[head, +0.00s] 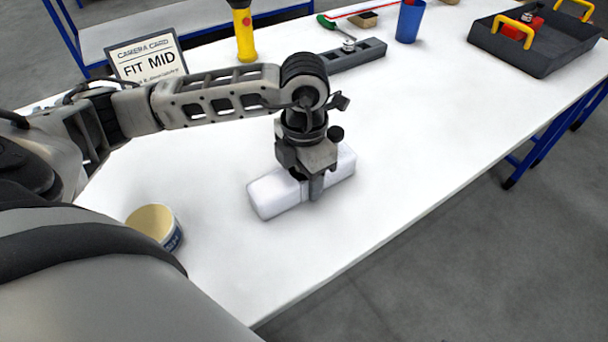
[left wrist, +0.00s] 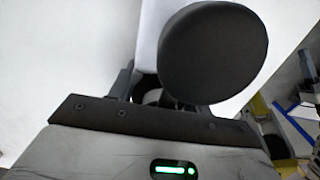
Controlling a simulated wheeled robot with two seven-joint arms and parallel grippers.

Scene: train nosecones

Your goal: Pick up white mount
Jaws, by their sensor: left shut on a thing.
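The white mount (head: 272,194) is a long pale block in the middle of the white table in the head view. My left gripper (head: 312,190) points down over its middle, with a finger showing on the near side. It is shut on the mount. Whether the mount touches the table or is slightly raised, I cannot tell. In the left wrist view, part of the white mount (left wrist: 152,35) shows behind a dark round part of my own, which hides much of it. My right gripper is in neither view.
A cream-lidded tub (head: 153,222) stands at the left near edge. Behind are a "FIT MID" card (head: 148,60), a yellow flashlight (head: 243,32), a grey slotted bar (head: 355,55), a blue cup (head: 409,20) and a dark tray (head: 540,58) with yellow handles. The table (head: 420,140) is clear to the right.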

